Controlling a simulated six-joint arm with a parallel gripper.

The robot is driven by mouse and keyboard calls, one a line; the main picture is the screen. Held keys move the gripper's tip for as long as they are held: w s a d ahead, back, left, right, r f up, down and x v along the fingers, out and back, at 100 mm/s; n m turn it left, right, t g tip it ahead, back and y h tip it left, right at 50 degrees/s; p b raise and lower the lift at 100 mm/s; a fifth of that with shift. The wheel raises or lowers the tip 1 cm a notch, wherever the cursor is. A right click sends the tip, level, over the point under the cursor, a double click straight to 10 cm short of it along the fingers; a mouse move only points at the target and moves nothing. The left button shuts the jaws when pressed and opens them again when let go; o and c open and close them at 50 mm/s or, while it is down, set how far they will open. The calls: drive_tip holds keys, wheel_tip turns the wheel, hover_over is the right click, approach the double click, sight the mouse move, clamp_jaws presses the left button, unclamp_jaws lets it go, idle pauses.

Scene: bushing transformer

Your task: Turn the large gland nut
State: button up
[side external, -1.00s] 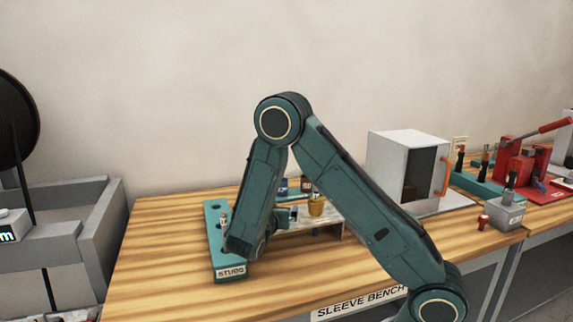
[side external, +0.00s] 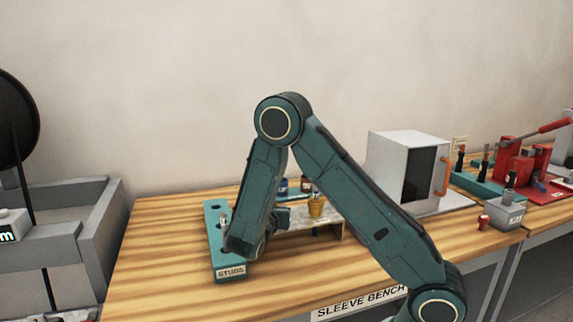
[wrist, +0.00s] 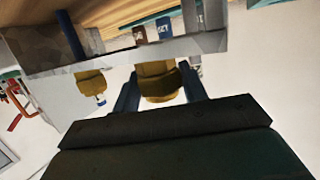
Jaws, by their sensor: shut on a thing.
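A brass nut (wrist: 158,82), which I take to be the large gland nut, sits between the two dark blue fingers of my gripper (wrist: 160,88) in the wrist view. My gripper is shut on it from both sides. A second, smaller-looking brass nut (wrist: 92,82) is to its left on the same grey stand (wrist: 125,62). In the side view one brass nut (side external: 316,207) shows at the stand (side external: 325,228). My gripper's body (side external: 282,218) shows beside it, but the fingers and the held nut are hidden there.
A teal rack (side external: 229,270) labelled STUDS stands left of my forearm. Small blue and brown containers (side external: 282,187) stand behind the stand. A white cabinet (side external: 385,165) with an orange handle is to the right. The bench's left part (side external: 150,255) is clear.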

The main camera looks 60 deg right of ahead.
drive_tip(key=shift+m+g+h, duration=0.3)
drive_tip(key=shift+m+g, duration=0.3)
drive_tip(key=shift+g, duration=0.2)
drive_tip(key=o, duration=1.8)
drive_tip(key=shift+c, duration=0.2)
drive_tip(key=shift+a, duration=0.15)
drive_tip(key=shift+v, duration=2.9)
drive_tip(key=shift+s+r, duration=0.15)
drive_tip(key=shift+s, duration=0.05)
drive_tip(key=s+a+r+n+y, duration=0.3)
drive_tip(key=s+a+n+y, duration=0.2)
drive_tip(key=s, duration=0.2)
drive_tip(key=s+a+r+n+t+y, duration=0.1)
drive_tip(key=s+a+r+n+y, duration=0.3)
drive_tip(key=s, duration=0.3)
drive_tip(key=s+a+r+n+t+y, duration=0.1)
drive_tip(key=s+a+r+n+y, duration=0.3)
drive_tip(key=s, duration=0.4)
drive_tip(key=shift+a+r+n+y, duration=0.25)
drive_tip(key=shift+a+n+y, duration=0.65)
drive_tip(key=shift+a+n, duration=0.2)
